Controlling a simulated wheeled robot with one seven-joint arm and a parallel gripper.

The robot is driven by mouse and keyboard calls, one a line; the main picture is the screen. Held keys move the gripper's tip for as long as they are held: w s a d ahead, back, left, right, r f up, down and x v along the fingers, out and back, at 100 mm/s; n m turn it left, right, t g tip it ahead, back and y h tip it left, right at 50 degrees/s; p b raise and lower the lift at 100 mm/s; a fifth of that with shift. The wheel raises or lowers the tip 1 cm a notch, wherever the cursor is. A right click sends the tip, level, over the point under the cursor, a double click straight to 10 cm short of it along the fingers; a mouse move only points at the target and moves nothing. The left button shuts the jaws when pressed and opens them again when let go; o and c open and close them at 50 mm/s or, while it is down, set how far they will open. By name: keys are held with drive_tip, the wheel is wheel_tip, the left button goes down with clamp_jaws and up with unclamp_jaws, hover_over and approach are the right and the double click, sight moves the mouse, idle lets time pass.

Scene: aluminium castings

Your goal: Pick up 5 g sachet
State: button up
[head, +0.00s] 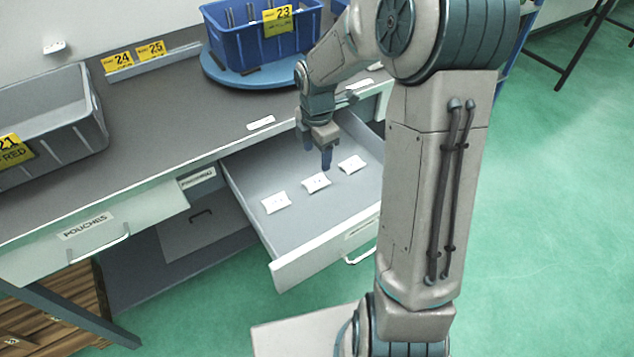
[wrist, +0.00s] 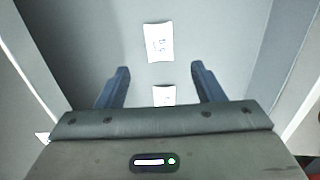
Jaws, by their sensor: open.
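Three small white sachets lie flat and apart in an open grey drawer (head: 232,185): a left one (head: 275,203), a middle one (head: 316,182) and a right one (head: 352,165). Their print is too small to read in the head view. My gripper (head: 318,156) is open and empty, pointing down over the drawer near the middle sachet. In the wrist view, one sachet (wrist: 158,42) with blurred print lies ahead, beyond the open fingers (wrist: 160,70). Another (wrist: 164,95) lies between the fingers, its near part hidden by my gripper body. I cannot tell which is 5 g.
Drawer walls stand close around my gripper, with the front panel (head: 325,245) nearest. On the worktop (head: 165,135) are white labels, a grey bin (head: 85,125) and a blue bin (head: 238,50) on a round turntable (head: 215,75). A closed drawer (head: 90,240) reads POUCHES.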

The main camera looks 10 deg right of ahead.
sight(316, 180)
wheel_tip(316, 180, down, 10)
drive_tip(key=shift+w+r+b, duration=0.1)
drive_tip(key=shift+r+b, duration=0.1)
drive_tip(key=shift+b, duration=0.3)
drive_tip(key=shift+a, duration=0.1)
drive_tip(key=c, duration=1.1)
drive_tip(key=shift+o, duration=0.2)
drive_tip(key=shift+r, duration=0.1)
